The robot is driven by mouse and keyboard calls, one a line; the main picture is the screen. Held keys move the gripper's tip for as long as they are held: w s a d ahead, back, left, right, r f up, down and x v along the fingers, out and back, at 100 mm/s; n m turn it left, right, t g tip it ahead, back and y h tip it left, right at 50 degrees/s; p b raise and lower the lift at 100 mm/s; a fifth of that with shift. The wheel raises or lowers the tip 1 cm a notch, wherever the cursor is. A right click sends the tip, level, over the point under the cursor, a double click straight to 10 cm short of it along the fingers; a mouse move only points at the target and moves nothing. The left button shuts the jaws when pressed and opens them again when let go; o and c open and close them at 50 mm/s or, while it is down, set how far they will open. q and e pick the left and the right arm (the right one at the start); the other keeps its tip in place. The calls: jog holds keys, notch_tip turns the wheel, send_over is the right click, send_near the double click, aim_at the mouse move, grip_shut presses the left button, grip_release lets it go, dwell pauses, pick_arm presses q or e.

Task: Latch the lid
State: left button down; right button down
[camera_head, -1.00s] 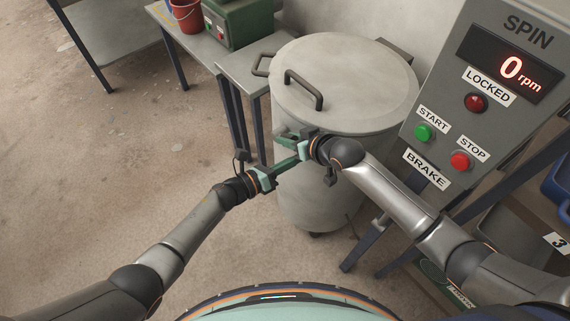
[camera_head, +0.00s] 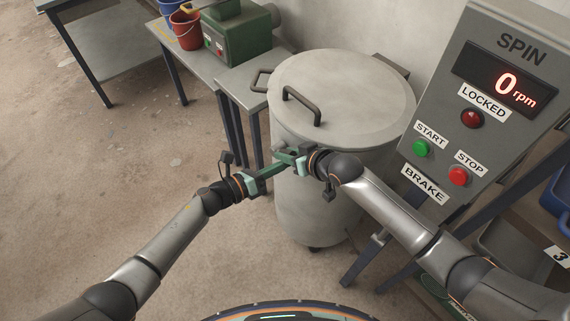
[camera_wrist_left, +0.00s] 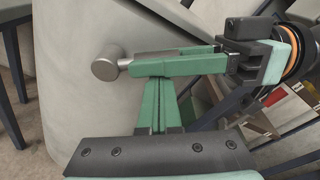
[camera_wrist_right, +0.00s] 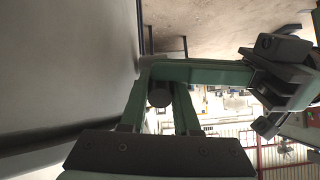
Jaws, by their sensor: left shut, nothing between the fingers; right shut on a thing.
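The grey drum (camera_head: 310,205) stands upright, with its round lid (camera_head: 350,90) lying flat on top. My right gripper (camera_head: 287,157) is at the drum's near left side, below the rim. In the left wrist view its green fingers (camera_wrist_left: 178,66) are shut on a grey latch handle with a round knob end (camera_wrist_left: 106,65). The knob also shows between the fingers in the right wrist view (camera_wrist_right: 160,94). My left gripper (camera_head: 284,166) is shut and empty, its fingertips close against the right fingers; whether they touch is unclear. The rest of the latch is hidden by the grippers.
A control panel (camera_head: 470,110) reading 0 rpm stands to the right, with a red LOCKED lamp and START and STOP buttons. A bar handle (camera_head: 303,105) rises from the lid. Behind left is a bench with buckets (camera_head: 186,28) and a green machine (camera_head: 238,35). Floor at left is clear.

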pick_arm(q)
jog(key=shift+w+r, duration=0.3)
jog(key=shift+r, duration=0.1)
pick_arm(e)
jog(key=c, duration=1)
grip_release()
jog(key=o, duration=0.3)
jog(key=shift+o, duration=0.2)
jog(key=shift+s+f, duration=0.1)
jog(key=shift+f, duration=0.05)
jog(key=shift+s, duration=0.1)
